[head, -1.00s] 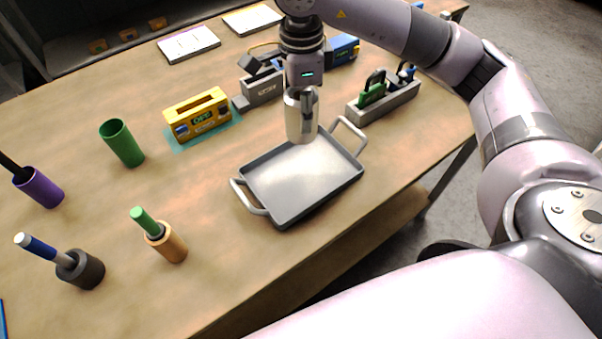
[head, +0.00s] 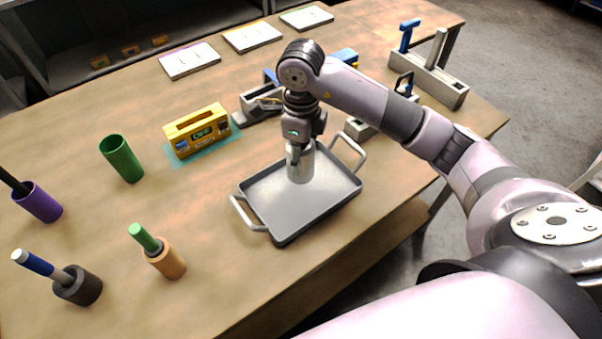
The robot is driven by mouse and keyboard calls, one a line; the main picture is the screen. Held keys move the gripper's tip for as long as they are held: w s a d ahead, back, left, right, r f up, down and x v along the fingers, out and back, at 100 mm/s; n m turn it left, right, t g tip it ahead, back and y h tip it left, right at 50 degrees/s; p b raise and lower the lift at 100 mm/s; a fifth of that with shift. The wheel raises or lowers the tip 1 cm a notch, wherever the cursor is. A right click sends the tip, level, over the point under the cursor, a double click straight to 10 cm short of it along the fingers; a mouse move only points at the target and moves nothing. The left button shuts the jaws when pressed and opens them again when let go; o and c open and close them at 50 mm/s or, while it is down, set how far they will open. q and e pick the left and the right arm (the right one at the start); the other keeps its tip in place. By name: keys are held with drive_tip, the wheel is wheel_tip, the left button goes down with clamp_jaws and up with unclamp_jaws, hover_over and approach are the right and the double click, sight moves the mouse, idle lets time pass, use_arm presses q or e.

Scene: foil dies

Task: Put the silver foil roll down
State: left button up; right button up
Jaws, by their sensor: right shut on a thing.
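The silver foil roll (head: 301,167) is a short upright metallic cylinder over the middle of the grey tray (head: 268,205). My right gripper (head: 300,150) points down and is shut on the upper part of the roll. The roll's lower end looks to be at the tray's floor, but I cannot tell whether it touches. The tray has a handle at its left and right ends. My left gripper is not in view.
A yellow box (head: 197,131) stands behind the tray at left. A green cup (head: 122,159), purple cup (head: 38,202), orange holder (head: 168,261) and dark holder (head: 78,287) stand at left. A grey rack (head: 428,80) is at back right. The front table is clear.

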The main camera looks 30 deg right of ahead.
wheel_tip(320, 180, down, 6)
drive_tip(key=shift+f+p, duration=0.25)
drive_tip(key=shift+p, duration=0.35)
drive_tip(key=shift+f, duration=0.4)
drive_tip(key=shift+f, duration=0.1)
drive_tip(key=o, duration=1.3)
